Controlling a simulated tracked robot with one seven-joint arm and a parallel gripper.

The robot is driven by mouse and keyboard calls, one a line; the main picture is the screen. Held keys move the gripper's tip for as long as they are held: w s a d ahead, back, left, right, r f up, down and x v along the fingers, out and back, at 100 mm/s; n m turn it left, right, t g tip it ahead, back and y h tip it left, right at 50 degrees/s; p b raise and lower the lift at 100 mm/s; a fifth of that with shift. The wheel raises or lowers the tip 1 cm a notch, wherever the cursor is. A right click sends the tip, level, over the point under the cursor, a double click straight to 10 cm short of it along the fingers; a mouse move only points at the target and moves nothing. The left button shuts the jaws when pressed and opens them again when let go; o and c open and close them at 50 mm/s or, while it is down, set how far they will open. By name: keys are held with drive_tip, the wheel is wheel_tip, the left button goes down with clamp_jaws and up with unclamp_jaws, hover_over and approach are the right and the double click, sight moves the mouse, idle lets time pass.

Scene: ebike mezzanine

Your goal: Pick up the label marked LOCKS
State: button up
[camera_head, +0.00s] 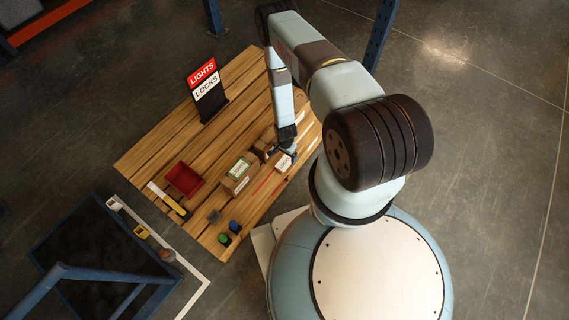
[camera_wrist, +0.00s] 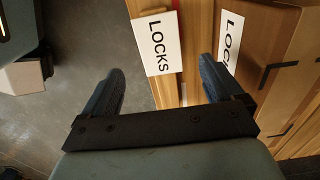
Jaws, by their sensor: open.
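A white label marked LOCKS (camera_wrist: 155,42) lies in the wrist view on the wooden table, near its edge. In the head view a small white label (camera_head: 284,162) lies on the table just under my gripper (camera_head: 282,152). In the wrist view my gripper (camera_wrist: 161,68) is open, with one dark finger on each side of the label's near end. The fingers hold nothing. I cannot tell the height left between fingertips and label. A second LOCKS label (camera_wrist: 229,40) is on a cardboard box (camera_wrist: 265,55) beside the right finger.
The wooden table (camera_head: 150,152) bears a black stand with a LIGHTS and LOCKS sign (camera_head: 206,82), a red tray (camera_head: 184,180), a cardboard box with labels (camera_head: 232,184), and small green (camera_head: 224,239) and blue (camera_head: 235,226) items. Grey floor shows beyond the table edge.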

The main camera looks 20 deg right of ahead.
sight(285, 163)
drive_tip(key=shift+s+a+f, duration=0.15)
drive_tip(key=shift+f, duration=2.5)
drive_tip(key=c, duration=1.1)
drive_tip(key=shift+r, duration=0.1)
